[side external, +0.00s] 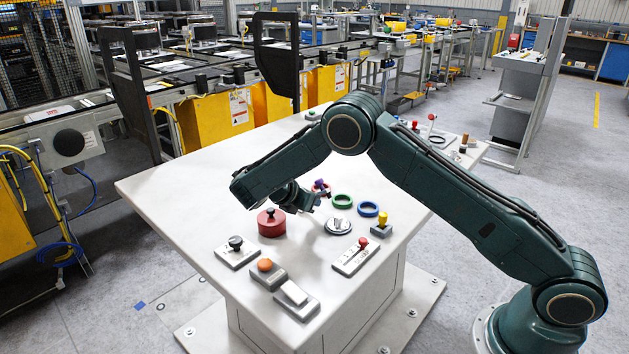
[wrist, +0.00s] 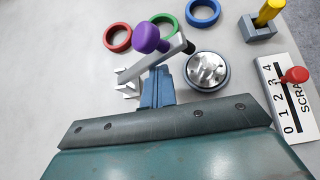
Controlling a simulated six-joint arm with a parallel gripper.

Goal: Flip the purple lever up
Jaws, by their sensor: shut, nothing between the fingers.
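The purple lever knob (side external: 319,184) shows just beyond my gripper's end in the side view. In the wrist view the purple knob (wrist: 146,38) is rounded, on a short stem leaning up and left, close to a pale grey bar with a dark end. My gripper (side external: 312,198) is shut and empty, low over the table beside the lever. The lever's base is partly hidden, and I cannot tell whether the gripper touches it.
Near the lever are a red ring (wrist: 118,37), green ring (wrist: 165,25), blue ring (wrist: 203,12) and round metal disc (wrist: 207,70). A yellow-knobbed block (side external: 382,224) and red-knobbed slider (side external: 356,255) stand right. A red cylinder (side external: 271,226) stands left of my gripper.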

